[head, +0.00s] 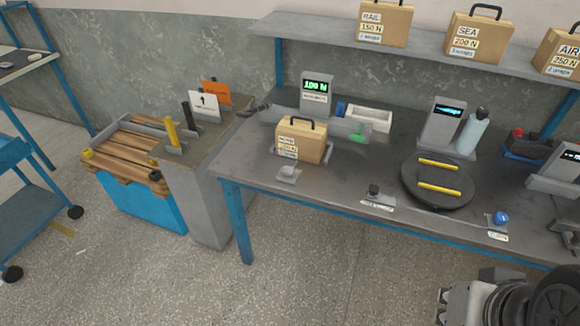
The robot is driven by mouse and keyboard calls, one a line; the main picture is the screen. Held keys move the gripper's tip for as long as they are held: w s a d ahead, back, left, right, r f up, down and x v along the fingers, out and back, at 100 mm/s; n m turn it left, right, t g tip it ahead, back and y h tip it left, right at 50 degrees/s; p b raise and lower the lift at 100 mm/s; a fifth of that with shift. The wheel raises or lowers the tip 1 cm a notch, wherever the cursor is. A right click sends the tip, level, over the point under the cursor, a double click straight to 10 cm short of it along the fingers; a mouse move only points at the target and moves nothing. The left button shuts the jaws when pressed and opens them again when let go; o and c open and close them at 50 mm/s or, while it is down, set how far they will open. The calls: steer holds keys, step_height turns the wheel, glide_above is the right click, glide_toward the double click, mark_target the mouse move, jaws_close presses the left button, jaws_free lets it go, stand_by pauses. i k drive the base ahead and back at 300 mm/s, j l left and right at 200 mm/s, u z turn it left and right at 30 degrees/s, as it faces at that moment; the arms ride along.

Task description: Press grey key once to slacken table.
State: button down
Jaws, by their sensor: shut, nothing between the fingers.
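A small dark grey key (374,189) stands on a labelled plate near the front edge of the workbench (330,190). It is just left of a round dark table (412,190) that carries two yellow bars (439,164). The label text is too small to read. My gripper (442,304) is partly in view at the bottom right, in front of the bench and well apart from the key. It is shut, with nothing visible held.
A blue knob (501,218) sits right of the round table. A display (443,122) and a bottle (471,132) stand behind it. A tan case (302,143), a light grey pad (288,174) and a "100 N" display (317,92) are left. Floor before the bench is clear.

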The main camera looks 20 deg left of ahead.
mark_target(288, 172)
steer(key=i+j+z, duration=0.3)
steer(key=j, duration=1.15)
steer(key=j+z, duration=0.3)
steer(key=j, duration=1.15)
steer(key=k, duration=0.05)
